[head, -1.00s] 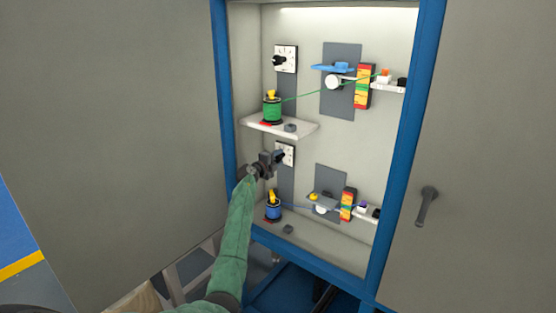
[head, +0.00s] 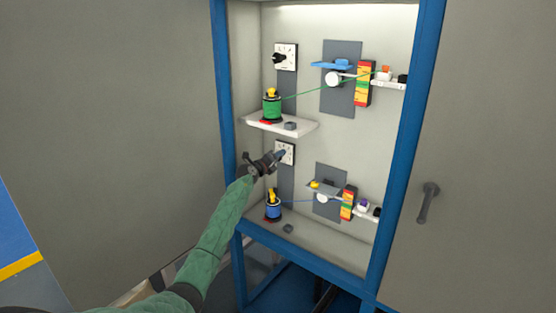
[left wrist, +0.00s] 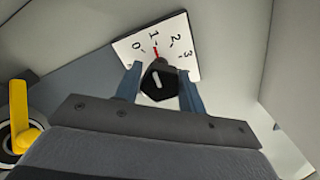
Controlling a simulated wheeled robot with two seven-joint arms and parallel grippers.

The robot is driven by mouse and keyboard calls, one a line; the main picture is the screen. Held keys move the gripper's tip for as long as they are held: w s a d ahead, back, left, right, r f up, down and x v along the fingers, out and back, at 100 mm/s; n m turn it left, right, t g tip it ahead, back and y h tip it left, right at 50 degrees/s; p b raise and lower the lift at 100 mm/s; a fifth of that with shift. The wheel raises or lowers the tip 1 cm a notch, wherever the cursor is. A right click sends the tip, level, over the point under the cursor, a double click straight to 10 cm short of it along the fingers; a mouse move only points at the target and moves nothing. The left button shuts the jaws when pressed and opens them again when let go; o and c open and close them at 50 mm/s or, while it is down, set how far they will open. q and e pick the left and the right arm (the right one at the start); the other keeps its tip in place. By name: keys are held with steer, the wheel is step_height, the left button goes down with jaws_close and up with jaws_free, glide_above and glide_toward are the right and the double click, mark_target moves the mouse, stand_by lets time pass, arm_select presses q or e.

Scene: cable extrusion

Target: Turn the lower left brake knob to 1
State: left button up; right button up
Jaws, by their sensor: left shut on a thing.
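The lower left brake knob (left wrist: 158,82) is black with a white mark. It sits in front of a white dial plate (left wrist: 160,40) with the numbers 0 to 3. A red line on the plate stands at the 1, and the knob's narrow end points toward it. My left gripper (left wrist: 161,88) is shut on the knob, with one blue finger on each side. In the head view my left gripper (head: 280,156) reaches the lower dial plate (head: 288,150) and hides the knob. My right gripper is not in view.
The upper brake knob (head: 279,59) is above. A shelf with a green spool (head: 271,107) juts out just above my gripper. A blue spool (head: 273,208) with a yellow top stands below.

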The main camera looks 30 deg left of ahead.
arm_select(q)
steer(key=shift+f+m, duration=0.15)
steer(key=shift+m, duration=0.35)
steer(key=o, duration=0.9)
steer(key=shift+s+a+b, duration=0.15)
steer(key=shift+s+b, duration=0.4)
steer(key=shift+s, duration=1.45)
steer(key=shift+s+a+b, duration=0.2)
steer(key=shift+s+b, duration=0.4)
steer(key=shift+s, duration=1.4)
steer(key=shift+s+a+b, duration=0.15)
steer(key=shift+s+b, duration=0.4)
steer(key=shift+s, duration=1.45)
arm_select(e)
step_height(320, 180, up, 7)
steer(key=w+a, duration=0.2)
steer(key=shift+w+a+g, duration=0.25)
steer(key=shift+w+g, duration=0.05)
